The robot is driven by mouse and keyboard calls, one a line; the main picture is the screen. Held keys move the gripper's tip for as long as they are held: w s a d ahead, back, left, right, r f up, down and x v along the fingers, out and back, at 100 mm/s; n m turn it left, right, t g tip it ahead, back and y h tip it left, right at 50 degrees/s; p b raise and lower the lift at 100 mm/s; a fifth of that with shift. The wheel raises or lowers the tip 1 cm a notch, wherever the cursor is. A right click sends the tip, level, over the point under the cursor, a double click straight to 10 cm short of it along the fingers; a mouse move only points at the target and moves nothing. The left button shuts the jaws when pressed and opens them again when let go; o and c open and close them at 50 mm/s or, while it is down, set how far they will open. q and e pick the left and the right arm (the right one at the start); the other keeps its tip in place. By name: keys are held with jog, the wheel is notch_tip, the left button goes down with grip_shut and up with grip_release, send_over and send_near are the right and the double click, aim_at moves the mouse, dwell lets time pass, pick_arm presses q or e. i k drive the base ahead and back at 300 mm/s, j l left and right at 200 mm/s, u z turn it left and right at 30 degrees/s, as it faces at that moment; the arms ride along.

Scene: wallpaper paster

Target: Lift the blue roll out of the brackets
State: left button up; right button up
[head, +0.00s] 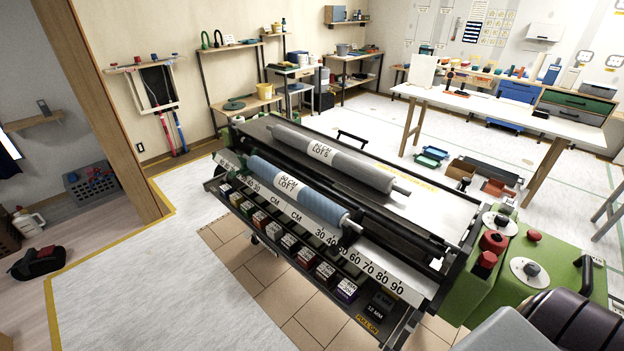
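The blue roll (322,206) lies along the front of the wallpaper paster (446,246), with a white label around its middle. Its white core end (350,222) shows at the right, at a dark bracket (348,237). Its left end is by the green-and-black end of the machine, and the bracket there is hard to make out. A grey roll (365,175) with a similar label lies parallel behind it. Neither of my grippers is in view; only parts that look like my own arm show at the bottom right.
A white ruler strip (383,277) runs in front of the blue roll, above a tray row of small coloured boxes (268,222). A green machine housing (530,262) with red knobs stands at the right end. A white worktable (560,127) stands behind. Floor at front left is clear.

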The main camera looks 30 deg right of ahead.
aim_at(333, 213)
jog(key=i+z, duration=0.6)
jog(key=z, duration=0.2)
jog(key=i+j+z, duration=0.1)
jog(key=i+z, duration=0.2)
jog(key=z, duration=0.15)
